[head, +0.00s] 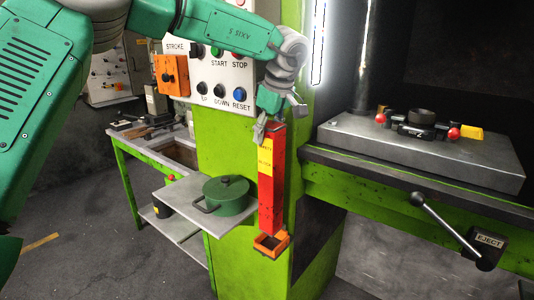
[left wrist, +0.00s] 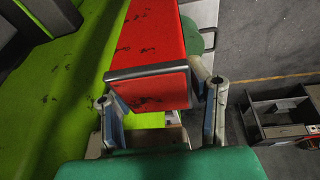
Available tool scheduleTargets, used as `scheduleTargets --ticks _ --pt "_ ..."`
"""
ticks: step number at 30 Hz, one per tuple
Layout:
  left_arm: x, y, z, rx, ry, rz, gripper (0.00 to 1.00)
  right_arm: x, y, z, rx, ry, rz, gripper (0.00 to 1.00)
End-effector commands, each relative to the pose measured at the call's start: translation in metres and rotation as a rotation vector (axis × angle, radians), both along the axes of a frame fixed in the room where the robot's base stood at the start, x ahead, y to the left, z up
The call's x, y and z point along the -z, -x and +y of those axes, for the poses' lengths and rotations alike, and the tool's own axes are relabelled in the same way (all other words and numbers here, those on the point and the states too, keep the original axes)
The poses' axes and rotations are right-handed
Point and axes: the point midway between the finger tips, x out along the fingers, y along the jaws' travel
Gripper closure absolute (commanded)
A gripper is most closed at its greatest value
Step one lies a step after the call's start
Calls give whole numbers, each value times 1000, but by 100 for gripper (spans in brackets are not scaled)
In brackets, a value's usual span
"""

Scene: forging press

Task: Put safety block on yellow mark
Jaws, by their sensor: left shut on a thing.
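The safety block is a tall red bar (head: 278,185) with yellow labels, upright in front of the green press column. My left gripper (head: 277,119) is shut on its upper end. In the left wrist view the red block (left wrist: 150,88), with a grey metal edge, sits between the two fingers (left wrist: 160,95). The block's lower end is at an orange bracket (head: 272,245) on the column; I cannot tell whether it is inside or just above it. A yellow patch (head: 470,135) shows on the grey press plate (head: 420,155) at the right. My right gripper is not in view.
A green pot (head: 226,193) stands on a small shelf (head: 185,197) left of the block. A button panel (head: 222,75) is behind my arm. On the plate lies a black tool with red knobs (head: 425,128). An eject lever (head: 440,220) sticks out at the lower right.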

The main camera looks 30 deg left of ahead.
Motion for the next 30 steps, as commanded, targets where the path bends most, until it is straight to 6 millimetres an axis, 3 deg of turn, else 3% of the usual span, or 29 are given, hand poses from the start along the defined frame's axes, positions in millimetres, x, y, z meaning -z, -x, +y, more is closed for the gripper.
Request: scheduleTargets --ticks 1,7,15,24,25,27,30 --pt "7 1 7 -15 -9 12 100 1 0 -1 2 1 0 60" --pt "14 1 4 -14 -9 10 100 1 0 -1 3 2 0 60" --pt "50 2 3 -10 -8 8 100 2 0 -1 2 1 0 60" --pt "55 -3 4 -11 -10 4 100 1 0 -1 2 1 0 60" --pt "57 -2 5 -11 -9 8 52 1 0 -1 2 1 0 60" --pt "57 -2 5 -11 -9 8 35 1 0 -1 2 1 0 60" --pt "57 -2 4 -11 -8 8 35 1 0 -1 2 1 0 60"
